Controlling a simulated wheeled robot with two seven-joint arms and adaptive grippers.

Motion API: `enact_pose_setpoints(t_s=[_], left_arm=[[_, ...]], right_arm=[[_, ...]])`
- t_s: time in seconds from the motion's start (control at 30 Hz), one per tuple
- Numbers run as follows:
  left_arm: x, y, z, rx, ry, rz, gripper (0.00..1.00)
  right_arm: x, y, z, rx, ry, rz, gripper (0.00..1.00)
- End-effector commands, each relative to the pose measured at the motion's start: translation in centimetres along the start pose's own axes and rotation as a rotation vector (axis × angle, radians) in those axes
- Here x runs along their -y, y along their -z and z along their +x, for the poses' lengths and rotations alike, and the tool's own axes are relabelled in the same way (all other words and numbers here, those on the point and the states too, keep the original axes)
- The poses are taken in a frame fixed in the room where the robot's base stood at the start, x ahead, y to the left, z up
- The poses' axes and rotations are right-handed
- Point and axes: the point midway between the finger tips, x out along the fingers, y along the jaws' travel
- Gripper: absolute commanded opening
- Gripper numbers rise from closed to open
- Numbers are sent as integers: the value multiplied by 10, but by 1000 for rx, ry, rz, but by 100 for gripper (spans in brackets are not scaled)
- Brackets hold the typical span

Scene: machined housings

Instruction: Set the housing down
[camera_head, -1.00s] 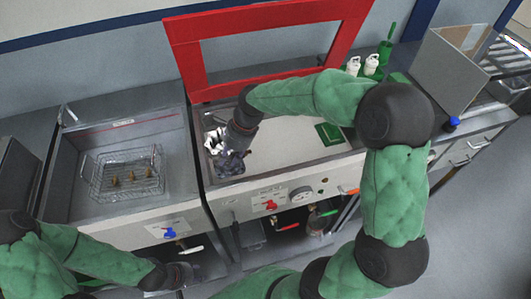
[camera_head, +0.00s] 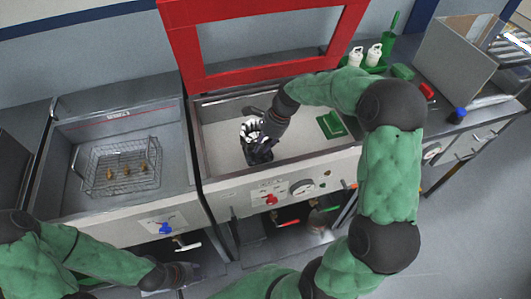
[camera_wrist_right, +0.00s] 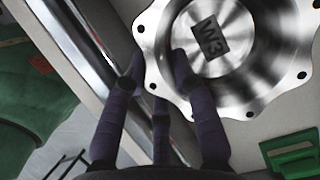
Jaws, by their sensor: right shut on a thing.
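The housing (camera_head: 251,127) is shiny metal and is partly hidden by my right gripper (camera_head: 261,142) in the head view. In the right wrist view the housing (camera_wrist_right: 255,75) shows a scalloped flange with bolt holes and a dark plate marked W3. My right gripper (camera_wrist_right: 158,82) is shut on it, its dark fingers at the near edge. The housing is over the left-middle part of the pale-floored basin (camera_head: 218,160) under the raised red frame. I cannot tell whether it touches the floor. My left gripper (camera_head: 178,276) is low at the front; its fingers are unclear.
A green block (camera_head: 331,124) lies in the basin, right of the housing; it also shows in the wrist view (camera_wrist_right: 292,154). The red frame (camera_head: 262,76) stands behind. A wire basket (camera_head: 118,167) with brass parts sits in the left basin. White bottles (camera_head: 356,57) stand at the back right.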

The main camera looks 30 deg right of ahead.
Motion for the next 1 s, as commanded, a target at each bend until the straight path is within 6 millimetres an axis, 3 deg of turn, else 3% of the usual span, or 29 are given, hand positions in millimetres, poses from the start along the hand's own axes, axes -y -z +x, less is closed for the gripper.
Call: enact_pose_setpoints(t_s=[0.33, 0.6, 1.0], left_arm=[[2, 0, 7, 0, 0, 0, 40], [6, 1, 16, 0, 0, 0, 40], [5, 1, 15, 0, 0, 0, 40]], right_arm=[[6, 18, 9, 0, 5, 1, 0], [7, 30, 36, 0, 5, -2, 0], [7, 30, 39, 0, 6, -1, 0]])
